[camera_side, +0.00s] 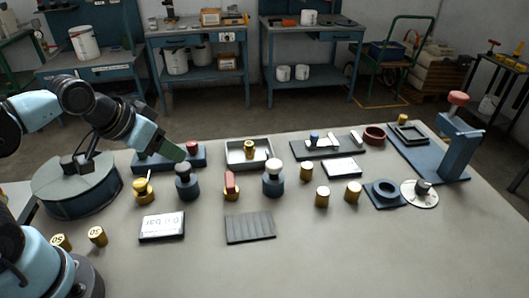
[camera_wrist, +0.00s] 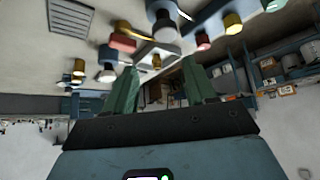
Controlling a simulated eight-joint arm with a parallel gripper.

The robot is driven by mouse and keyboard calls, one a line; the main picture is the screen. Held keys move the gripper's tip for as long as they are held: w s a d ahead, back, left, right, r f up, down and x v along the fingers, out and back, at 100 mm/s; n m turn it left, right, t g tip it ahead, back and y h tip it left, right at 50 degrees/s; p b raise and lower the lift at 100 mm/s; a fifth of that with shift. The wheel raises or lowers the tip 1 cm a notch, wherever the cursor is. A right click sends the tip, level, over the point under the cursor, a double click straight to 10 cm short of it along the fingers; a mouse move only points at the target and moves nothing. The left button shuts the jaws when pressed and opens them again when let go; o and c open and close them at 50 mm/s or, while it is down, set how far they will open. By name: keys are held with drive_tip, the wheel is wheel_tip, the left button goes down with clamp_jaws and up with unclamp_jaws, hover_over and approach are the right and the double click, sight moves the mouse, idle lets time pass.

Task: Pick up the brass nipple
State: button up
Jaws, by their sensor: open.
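Several small brass cylinders stand on the table, and I cannot tell for certain which is the brass nipple. One brass piece (camera_side: 249,149) stands in a shallow pale tray (camera_side: 234,162) near the table's back. Others (camera_side: 306,172) (camera_side: 322,196) (camera_side: 353,192) stand loose right of the middle. Two more (camera_side: 97,236) (camera_side: 60,242) with dark markings on top are at the front left. My gripper (camera_side: 174,152) is over the table's left back, close to a blue block in that picture. In the wrist view its green fingers (camera_wrist: 157,85) are apart with nothing held between them.
A blue block with a red knob (camera_side: 192,147), dark-based valves (camera_side: 187,182) (camera_side: 273,179) and a red-handled brass valve (camera_side: 231,187) stand nearby. A blue press (camera_side: 455,145) rises at right. A grey ribbed mat (camera_side: 250,228) lies in front. The front right of the table is clear.

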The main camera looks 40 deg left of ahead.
drive_tip(key=w+n, duration=0.1)
drive_tip(key=n, duration=0.1)
drive_tip(key=n+g+h, duration=0.2)
drive_tip(key=n+h, duration=0.7)
drive_tip(key=n, duration=0.7)
approach(247, 143)
wheel_tip(247, 143, up, 3)
drive_tip(key=s, duration=0.2)
drive_tip(key=a+f+n+h, duration=0.2)
drive_tip(key=a, duration=0.1)
drive_tip(key=w+a+f+n+h, duration=0.1)
drive_tip(key=shift+a+f+n, duration=0.25)
drive_tip(key=shift+a+n, duration=0.05)
drive_tip(key=shift+n, duration=0.1)
drive_tip(key=shift+w+d+f+n+h, duration=0.15)
drive_tip(key=shift+f+n+h, duration=0.15)
drive_tip(key=shift+f, duration=0.2)
drive_tip(key=x, duration=1.1)
drive_tip(key=shift+w, duration=0.1)
